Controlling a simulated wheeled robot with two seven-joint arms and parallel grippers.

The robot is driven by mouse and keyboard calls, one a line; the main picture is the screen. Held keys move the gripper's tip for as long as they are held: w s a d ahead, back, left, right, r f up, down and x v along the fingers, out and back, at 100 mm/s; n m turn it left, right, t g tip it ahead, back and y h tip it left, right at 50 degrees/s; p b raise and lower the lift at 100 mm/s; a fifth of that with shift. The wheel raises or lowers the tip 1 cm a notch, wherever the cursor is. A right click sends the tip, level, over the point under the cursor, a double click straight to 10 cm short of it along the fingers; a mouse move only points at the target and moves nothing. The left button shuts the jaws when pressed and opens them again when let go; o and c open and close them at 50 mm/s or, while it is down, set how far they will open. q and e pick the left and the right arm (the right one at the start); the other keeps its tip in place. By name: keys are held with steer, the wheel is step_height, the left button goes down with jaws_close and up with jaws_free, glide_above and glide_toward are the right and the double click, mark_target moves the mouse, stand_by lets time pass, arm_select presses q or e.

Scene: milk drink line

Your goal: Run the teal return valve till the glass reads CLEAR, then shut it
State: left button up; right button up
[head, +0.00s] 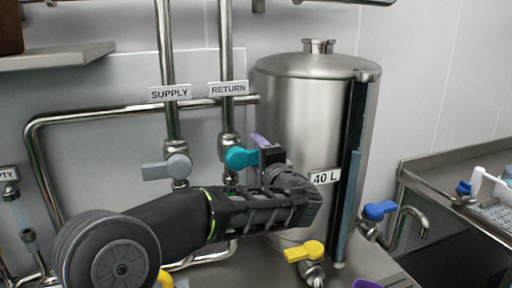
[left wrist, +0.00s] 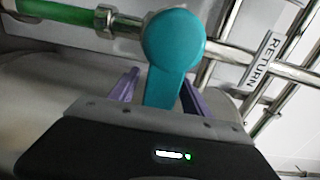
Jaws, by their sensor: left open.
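The teal return valve handle (head: 240,157) is on the vertical pipe under the RETURN sign (head: 228,88). In the head view it points right, toward the tank. My left gripper (head: 262,143) is at the handle's right end, with one purple finger showing. In the left wrist view the teal handle (left wrist: 172,55) reaches down between the two purple fingers of my left gripper (left wrist: 160,90), which are open with gaps on both sides. A green section (left wrist: 55,14) of the line shows beside the valve; I cannot tell if it is the glass. I see no CLEAR reading. My right gripper is not in view.
A grey-handled valve (head: 167,168) is on the SUPPLY pipe to the left. The steel tank (head: 300,110) with a 40 L label stands close right of my gripper. A yellow handle (head: 305,251) and a blue handle (head: 379,210) are near its base. A steel counter (head: 440,170) is at right.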

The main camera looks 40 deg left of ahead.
arm_select(q)
steer(key=shift+w+a, duration=0.25)
steer(key=shift+a, duration=0.1)
steer(key=shift+c, duration=0.4)
jaws_close()
stand_by(0.9)
